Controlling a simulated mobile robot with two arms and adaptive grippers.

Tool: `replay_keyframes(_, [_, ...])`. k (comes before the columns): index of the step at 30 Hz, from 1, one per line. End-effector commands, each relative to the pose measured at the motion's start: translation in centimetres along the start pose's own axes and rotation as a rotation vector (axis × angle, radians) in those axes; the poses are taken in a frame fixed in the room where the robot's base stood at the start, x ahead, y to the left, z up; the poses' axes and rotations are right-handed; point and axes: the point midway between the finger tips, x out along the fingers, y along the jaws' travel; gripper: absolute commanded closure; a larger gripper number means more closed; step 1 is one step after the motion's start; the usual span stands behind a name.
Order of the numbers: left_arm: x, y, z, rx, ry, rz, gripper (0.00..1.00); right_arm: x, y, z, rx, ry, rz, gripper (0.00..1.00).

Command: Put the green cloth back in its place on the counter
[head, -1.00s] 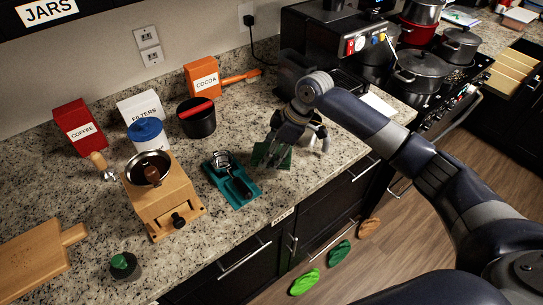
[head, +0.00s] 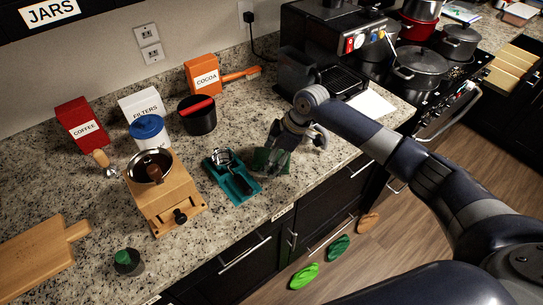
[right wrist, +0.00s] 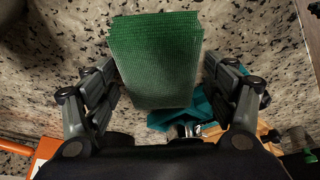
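The green cloth (head: 268,159) is a small folded rectangle at the front part of the granite counter, right of the teal tamping mat. My right gripper (head: 282,148) is low over the counter at the cloth. In the right wrist view, the cloth (right wrist: 155,60) lies between the two spread fingers of my right gripper (right wrist: 158,75). The fingers are close to its side edges; I cannot tell if they press on it or if the cloth rests on the counter. My left gripper is not in view.
The teal mat (head: 225,180) with a portafilter is close left of the cloth. A wooden grinder (head: 167,200), a black knock box (head: 200,121) and an espresso machine (head: 325,45) stand around. Bare counter (head: 285,205) lies in front of the cloth.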

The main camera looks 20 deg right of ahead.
Motion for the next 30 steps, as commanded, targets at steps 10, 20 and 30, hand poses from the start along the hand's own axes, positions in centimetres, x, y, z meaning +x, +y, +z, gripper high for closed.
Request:
replay_keyframes(10, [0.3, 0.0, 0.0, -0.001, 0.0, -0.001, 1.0, -1.6, 0.1, -0.1, -0.001, 0.001, 0.003, 0.22])
replay_keyframes(20, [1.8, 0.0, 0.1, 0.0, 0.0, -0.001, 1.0, -8.4, 0.1, -0.1, -0.002, 0.002, 0.003, 0.22])
replay_keyframes(30, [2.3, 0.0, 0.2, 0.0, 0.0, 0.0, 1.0, -12.2, 0.0, -0.1, 0.0, 0.0, 0.0, 0.22])
